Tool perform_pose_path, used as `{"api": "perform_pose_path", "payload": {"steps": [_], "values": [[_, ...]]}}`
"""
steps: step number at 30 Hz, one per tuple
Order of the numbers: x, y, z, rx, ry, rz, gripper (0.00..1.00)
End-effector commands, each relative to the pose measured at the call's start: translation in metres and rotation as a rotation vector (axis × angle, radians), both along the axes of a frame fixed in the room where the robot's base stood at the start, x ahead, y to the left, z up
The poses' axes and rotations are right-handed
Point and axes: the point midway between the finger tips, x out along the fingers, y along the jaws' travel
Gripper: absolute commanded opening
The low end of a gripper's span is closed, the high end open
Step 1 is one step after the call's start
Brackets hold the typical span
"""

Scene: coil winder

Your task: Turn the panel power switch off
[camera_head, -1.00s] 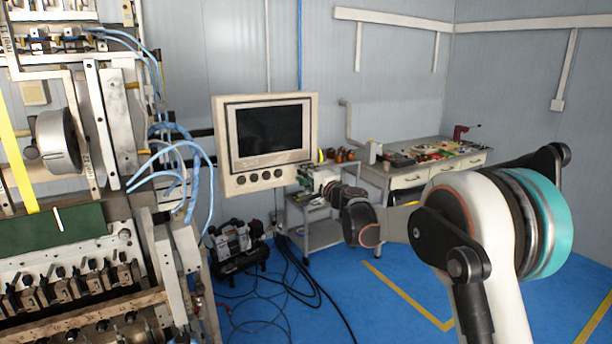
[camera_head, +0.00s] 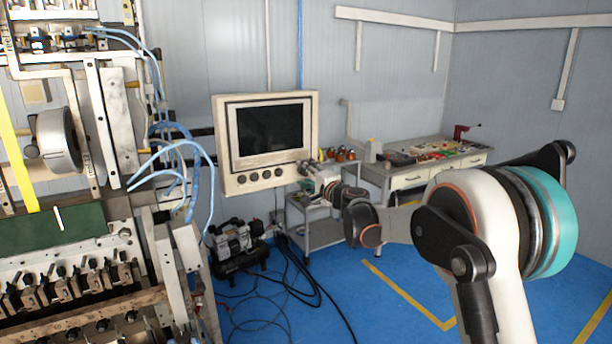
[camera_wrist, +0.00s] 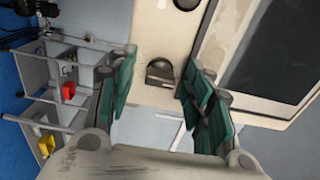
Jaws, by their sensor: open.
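The cream control panel (camera_head: 225,150) hangs in the middle of the head view, with a dark screen (camera_head: 270,130) and a row of dark round knobs below it. The end knob (camera_head: 279,172) of that row is nearest my gripper. In the wrist view this knob (camera_wrist: 160,72) shows between my fingertips, with a gap on both sides. My gripper (camera_wrist: 160,78) is open, with green finger pads, and holds nothing. In the head view my gripper (camera_head: 322,180) is small, just right of the panel's lower corner. The switch's markings are too small to read.
A grey cart (camera_head: 322,232) stands behind my gripper, and a workbench with tools (camera_head: 410,175) is behind it to the right. The coil winder (camera_head: 80,250) with blue hoses fills the left. A compressor (camera_head: 236,240) and cables lie on the blue floor.

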Motion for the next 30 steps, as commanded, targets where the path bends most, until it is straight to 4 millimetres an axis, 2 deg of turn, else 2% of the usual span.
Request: {"api": "perform_pose_path", "payload": {"steps": [16, 22, 30], "values": [[-0.081, -0.055, 0.0, 0.0, 0.0, -0.001, 0.47], [-0.094, -0.064, 0.0, 0.0, 0.0, 0.0, 0.47], [-0.096, -0.064, -0.001, 0.0, 0.0, 0.001, 0.47]]}}
